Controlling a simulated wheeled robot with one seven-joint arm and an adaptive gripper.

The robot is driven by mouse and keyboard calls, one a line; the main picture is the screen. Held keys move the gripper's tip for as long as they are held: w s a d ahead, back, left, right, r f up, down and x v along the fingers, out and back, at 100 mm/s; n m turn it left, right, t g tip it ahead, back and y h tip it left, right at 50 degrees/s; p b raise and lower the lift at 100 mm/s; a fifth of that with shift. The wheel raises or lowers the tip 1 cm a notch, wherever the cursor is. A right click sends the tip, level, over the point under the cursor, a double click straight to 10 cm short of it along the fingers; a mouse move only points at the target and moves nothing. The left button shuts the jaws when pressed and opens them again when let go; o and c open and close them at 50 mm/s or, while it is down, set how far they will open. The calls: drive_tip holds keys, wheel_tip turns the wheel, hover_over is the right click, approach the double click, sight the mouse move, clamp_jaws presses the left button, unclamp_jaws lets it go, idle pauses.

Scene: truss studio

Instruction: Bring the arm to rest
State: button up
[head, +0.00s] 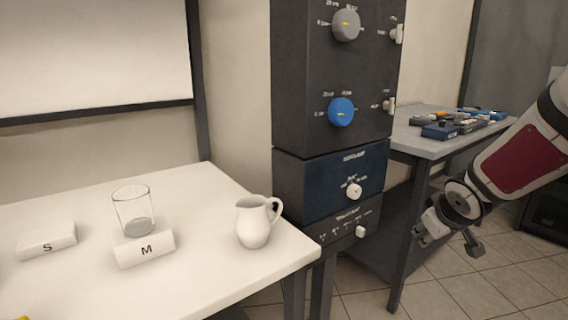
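My gripper (448,241) hangs at the right of the head view, at the end of my white arm with a dark red panel. Its fingers point down and stand apart, with tiled floor showing between them, so it is open and empty. It is right of the dark cabinet and in front of the grey table at the back. It appears to touch nothing.
A white table (210,288) at left bears a white jug (253,224), a glass (134,212) on a block marked M (143,250), and a block marked S (47,241). A dark cabinet (298,75) with knobs stands centrally. The grey table (425,147) holds several small items.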

drive_tip(key=s+a+r+m+g+y, duration=0.1)
drive_tip(key=s+a+r+g, duration=0.3)
drive_tip(key=s, duration=0.9)
drive_tip(key=s+a+f+m+g+y, duration=0.15)
drive_tip(key=s+a, duration=0.45)
drive_tip(key=s, duration=0.7)
drive_tip(key=s+a+r+m+g, duration=0.1)
drive_tip(key=s+a+r+g, duration=0.3)
drive_tip(key=s, duration=1)
wheel_tip(320, 180, up, 29)
drive_tip(key=t+p, duration=0.6)
drive_tip(key=p, duration=2.3)
drive_tip(key=shift+w+f, duration=0.15)
drive_tip(key=shift+w, duration=0.15)
